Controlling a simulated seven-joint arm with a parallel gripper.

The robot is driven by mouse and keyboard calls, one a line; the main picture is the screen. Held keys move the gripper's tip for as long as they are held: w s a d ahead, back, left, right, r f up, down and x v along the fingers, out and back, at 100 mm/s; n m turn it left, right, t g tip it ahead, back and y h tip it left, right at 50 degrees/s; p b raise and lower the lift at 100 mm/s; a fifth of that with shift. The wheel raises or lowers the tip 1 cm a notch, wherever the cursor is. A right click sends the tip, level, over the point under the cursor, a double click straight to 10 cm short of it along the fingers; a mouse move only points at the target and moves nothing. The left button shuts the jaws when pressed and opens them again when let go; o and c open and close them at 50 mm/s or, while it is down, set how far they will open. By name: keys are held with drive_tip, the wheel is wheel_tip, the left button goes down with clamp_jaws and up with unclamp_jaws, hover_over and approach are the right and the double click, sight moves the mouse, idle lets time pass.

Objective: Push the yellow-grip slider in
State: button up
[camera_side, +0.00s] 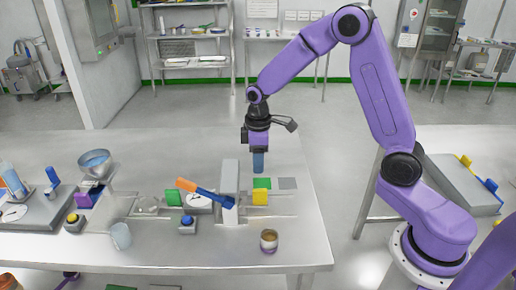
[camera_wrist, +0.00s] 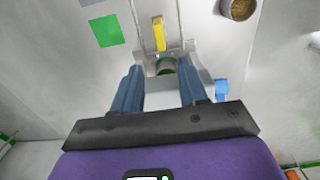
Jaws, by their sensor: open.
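The yellow grip (camera_side: 260,197) of the slider stands on the bench just right of a grey upright housing (camera_side: 230,180). In the wrist view the yellow grip (camera_wrist: 158,33) lies beyond my fingertips, between two thin rails. My gripper (camera_side: 259,170) points down and hangs above the bench, behind and above the yellow grip, apart from it. In the wrist view the blue fingers of my gripper (camera_wrist: 160,72) are spread with nothing held between them. A dark green round part (camera_wrist: 166,66) shows in the gap, below the fingertips.
An orange-handled lever (camera_side: 198,189) slants left of the housing. A blue button (camera_side: 187,222), a pale mug (camera_side: 121,236) and a brown-filled cup (camera_side: 268,241) stand in front. Bench right of the cup is clear.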

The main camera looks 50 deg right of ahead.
drive_tip(key=shift+r, duration=1.9)
drive_tip(key=s+a+r+n, duration=0.1)
drive_tip(key=s+a+r, duration=0.15)
drive_tip(key=s, duration=0.45)
drive_tip(key=s+a+r+n, duration=0.1)
drive_tip(key=s+a, duration=0.2)
drive_tip(key=s, duration=0.5)
drive_tip(key=s+d+n, duration=0.1)
drive_tip(key=s+d, duration=0.1)
drive_tip(key=s, duration=1.3)
drive_tip(key=shift+s+d+r+n, duration=0.25)
drive_tip(key=shift+r+n, duration=0.05)
